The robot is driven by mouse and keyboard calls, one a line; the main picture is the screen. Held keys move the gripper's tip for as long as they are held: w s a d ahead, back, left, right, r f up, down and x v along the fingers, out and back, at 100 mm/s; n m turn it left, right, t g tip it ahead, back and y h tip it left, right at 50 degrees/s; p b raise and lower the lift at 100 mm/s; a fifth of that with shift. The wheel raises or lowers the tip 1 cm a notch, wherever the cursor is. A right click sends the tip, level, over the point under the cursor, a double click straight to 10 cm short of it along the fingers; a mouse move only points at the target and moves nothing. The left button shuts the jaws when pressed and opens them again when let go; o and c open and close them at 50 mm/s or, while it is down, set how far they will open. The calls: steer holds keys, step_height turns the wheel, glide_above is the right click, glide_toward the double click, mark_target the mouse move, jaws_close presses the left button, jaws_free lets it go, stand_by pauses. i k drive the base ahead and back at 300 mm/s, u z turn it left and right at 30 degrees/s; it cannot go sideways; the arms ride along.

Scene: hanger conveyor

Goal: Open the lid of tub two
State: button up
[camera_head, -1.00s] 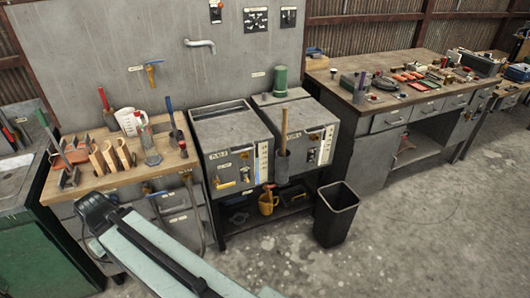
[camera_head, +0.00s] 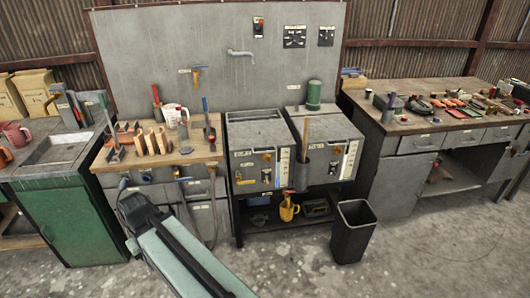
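Two grey box-shaped tubs stand side by side on a dark stand, the left tub (camera_head: 259,163) and the right tub (camera_head: 330,160). Each has a small front label that is too small to read, so I cannot tell which is tub two. Their tops look flat and covered; the left top (camera_head: 258,133) has a raised frame at the back and sides. A green cylinder (camera_head: 314,95) stands behind the right tub. A wooden handle rises from a dark holder at its front.
A black bin (camera_head: 353,232) stands on the floor before the right tub. A wooden tool bench (camera_head: 118,163) adjoins the tubs on the left, beside a green sink cabinet (camera_head: 80,220). Another workbench (camera_head: 400,125) stands right. The floor at the front right is clear.

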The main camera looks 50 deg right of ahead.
mark_target(253, 135)
steer(key=u, duration=0.05)
steer(key=i, duration=0.9)
steer(key=z, duration=0.1)
